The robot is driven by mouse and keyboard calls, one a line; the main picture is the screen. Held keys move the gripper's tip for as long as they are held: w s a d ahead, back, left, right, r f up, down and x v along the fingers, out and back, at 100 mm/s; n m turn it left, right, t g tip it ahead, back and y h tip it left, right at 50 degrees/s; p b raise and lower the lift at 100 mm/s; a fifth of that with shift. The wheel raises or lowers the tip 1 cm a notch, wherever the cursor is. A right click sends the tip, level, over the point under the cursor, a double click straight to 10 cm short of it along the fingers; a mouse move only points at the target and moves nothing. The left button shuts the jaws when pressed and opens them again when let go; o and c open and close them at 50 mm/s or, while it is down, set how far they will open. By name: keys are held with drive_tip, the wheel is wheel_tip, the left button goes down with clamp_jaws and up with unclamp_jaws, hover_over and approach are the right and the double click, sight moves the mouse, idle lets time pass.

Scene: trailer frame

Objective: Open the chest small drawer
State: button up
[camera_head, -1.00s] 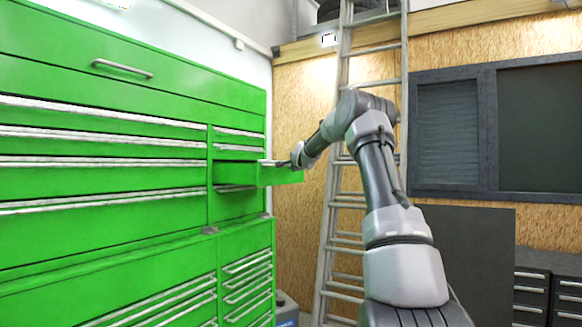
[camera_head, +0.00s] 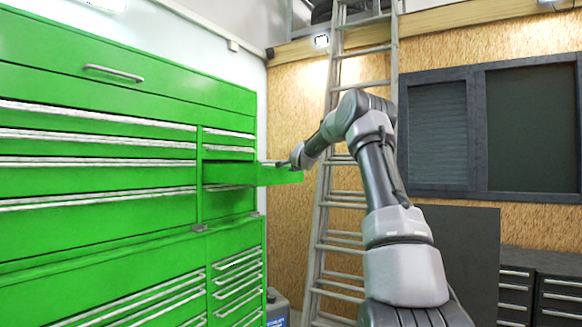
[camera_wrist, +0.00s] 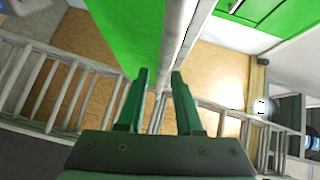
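The green tool chest (camera_head: 100,225) fills the left of the head view. One small drawer (camera_head: 278,176) in its right column stands well out from the chest front. My gripper (camera_head: 284,164) is at the outer end of this drawer, at its handle. In the wrist view, the two fingers of my gripper (camera_wrist: 159,75) stand on either side of the drawer's pale handle strip (camera_wrist: 172,50), with a narrow gap between them. The green drawer (camera_wrist: 130,30) shows just beyond the fingertips. The exact finger contact is partly hidden in the head view.
A metal ladder (camera_head: 338,205) leans on the wooden wall (camera_head: 290,110) behind my arm. A dark panel (camera_head: 465,245) and dark drawer units (camera_head: 540,290) stand at the right. The other chest drawers are closed.

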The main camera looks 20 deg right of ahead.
drive_tip(key=shift+r, duration=0.1)
drive_tip(key=s+a+r, duration=0.1)
drive_tip(key=s, duration=0.9)
drive_tip(key=shift+s+a+r, duration=0.2)
drive_tip(key=shift+s+a, duration=0.05)
drive_tip(key=shift+s, duration=0.05)
